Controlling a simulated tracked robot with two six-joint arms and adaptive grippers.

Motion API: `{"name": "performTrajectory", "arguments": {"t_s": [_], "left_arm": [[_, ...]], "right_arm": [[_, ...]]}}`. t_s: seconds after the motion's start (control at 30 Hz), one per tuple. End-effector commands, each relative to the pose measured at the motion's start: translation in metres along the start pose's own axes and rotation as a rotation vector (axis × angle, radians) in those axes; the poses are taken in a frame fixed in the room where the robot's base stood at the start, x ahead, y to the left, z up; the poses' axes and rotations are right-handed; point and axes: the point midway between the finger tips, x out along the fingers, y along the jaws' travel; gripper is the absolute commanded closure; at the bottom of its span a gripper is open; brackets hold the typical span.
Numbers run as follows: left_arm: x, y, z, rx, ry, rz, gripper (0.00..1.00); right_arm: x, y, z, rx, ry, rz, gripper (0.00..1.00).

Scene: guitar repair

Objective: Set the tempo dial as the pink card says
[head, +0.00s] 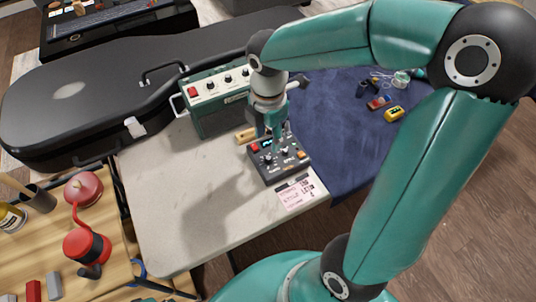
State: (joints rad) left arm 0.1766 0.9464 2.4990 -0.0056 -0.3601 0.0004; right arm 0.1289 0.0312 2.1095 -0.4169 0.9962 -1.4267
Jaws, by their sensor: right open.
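A dark control box (291,172) with several knobs and coloured buttons stands on the pale tabletop. I cannot tell which knob is the tempo dial. The pink card (297,194) lies just in front of the box, near the table edge. It has a few handwritten lines, too small to read surely. My right gripper (279,138) points down at the rear part of the box, open. Its fingers hide some of the box's top, and I cannot tell whether they touch a knob. My left gripper is out of view.
A green amplifier (212,91) stands behind the box, near a black guitar case (85,90). A blue cloth (335,140) at right bears small items, including a yellow one (394,114). The table's front left is clear. A wooden side table with red items (85,245) is at left.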

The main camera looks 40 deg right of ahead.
Motion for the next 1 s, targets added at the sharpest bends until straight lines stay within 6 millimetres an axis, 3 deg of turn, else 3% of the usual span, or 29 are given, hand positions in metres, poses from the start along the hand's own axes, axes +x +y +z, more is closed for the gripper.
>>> {"name": "performTrajectory", "arguments": {"t_s": [0.03,0.2,0.4,0.83,1.0], "left_arm": [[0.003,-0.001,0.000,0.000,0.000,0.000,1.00],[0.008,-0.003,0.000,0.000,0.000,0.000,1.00],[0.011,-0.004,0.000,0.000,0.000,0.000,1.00],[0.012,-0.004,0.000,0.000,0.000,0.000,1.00],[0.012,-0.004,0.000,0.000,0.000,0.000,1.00]], "right_arm": [[0.014,-0.001,0.000,0.000,0.000,-0.006,0.54],[0.048,-0.001,0.000,0.001,0.000,-0.004,0.54],[0.073,0.000,0.000,0.001,0.000,-0.003,0.54],[0.082,0.001,0.000,-0.001,0.000,0.000,0.54],[0.081,0.001,0.000,-0.001,0.000,0.001,0.81]]}}
